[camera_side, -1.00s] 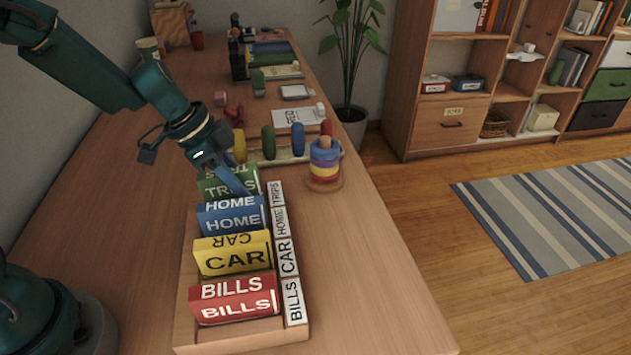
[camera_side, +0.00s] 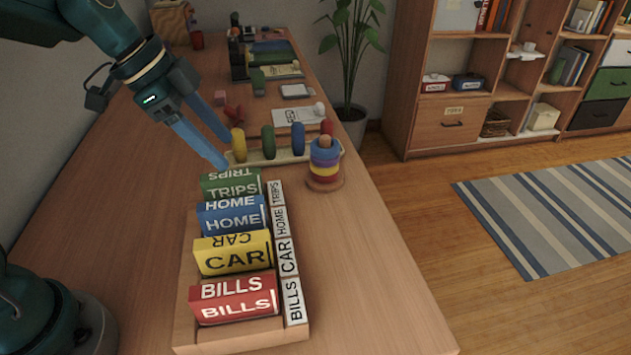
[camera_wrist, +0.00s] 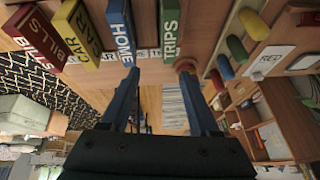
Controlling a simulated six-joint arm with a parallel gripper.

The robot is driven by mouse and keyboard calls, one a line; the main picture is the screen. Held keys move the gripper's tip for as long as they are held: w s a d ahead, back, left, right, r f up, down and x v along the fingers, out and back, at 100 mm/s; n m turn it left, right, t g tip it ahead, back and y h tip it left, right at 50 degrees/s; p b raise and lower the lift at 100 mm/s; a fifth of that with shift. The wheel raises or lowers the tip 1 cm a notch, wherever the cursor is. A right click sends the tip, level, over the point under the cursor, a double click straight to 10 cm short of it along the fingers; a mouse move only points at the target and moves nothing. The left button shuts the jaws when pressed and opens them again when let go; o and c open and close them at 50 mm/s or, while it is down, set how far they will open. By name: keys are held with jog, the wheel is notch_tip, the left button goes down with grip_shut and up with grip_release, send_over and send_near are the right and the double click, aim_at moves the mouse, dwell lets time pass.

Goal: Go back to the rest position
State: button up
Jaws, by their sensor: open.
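My gripper (camera_side: 226,150) is open and empty, with two blue fingers spread apart, above the table to the upper left of the block rack in the side view. In the wrist view the fingers (camera_wrist: 160,95) are apart with nothing between them. The wooden rack (camera_side: 190,335) holds a green TRIPS block (camera_side: 232,190), a blue HOME block (camera_side: 232,220), a yellow CAR block (camera_side: 233,262) and a red BILLS block (camera_side: 234,308), standing in a row. White label strips (camera_side: 287,257) with matching words run along its right side.
Behind the rack stand a ring stacker (camera_side: 324,165) and a row of coloured pegs (camera_side: 268,143) on a wooden base. A white card (camera_side: 298,116) and small toys lie farther back. The table's right strip is clear. A plant (camera_side: 352,60) stands beyond the table.

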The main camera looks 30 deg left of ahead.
jog(key=s+d+r+n+t+y, duration=0.15)
jog(key=s+d+r, duration=0.25)
jog(key=s, duration=0.5)
jog(key=s+a+f+n+y, duration=0.1)
jog(key=s+a+f+n, duration=0.2)
jog(key=s+n, duration=0.2)
jog(key=n, duration=0.3)
jog(key=shift+s+f+n+y, duration=0.25)
jog(key=shift+s+n+y, duration=0.1)
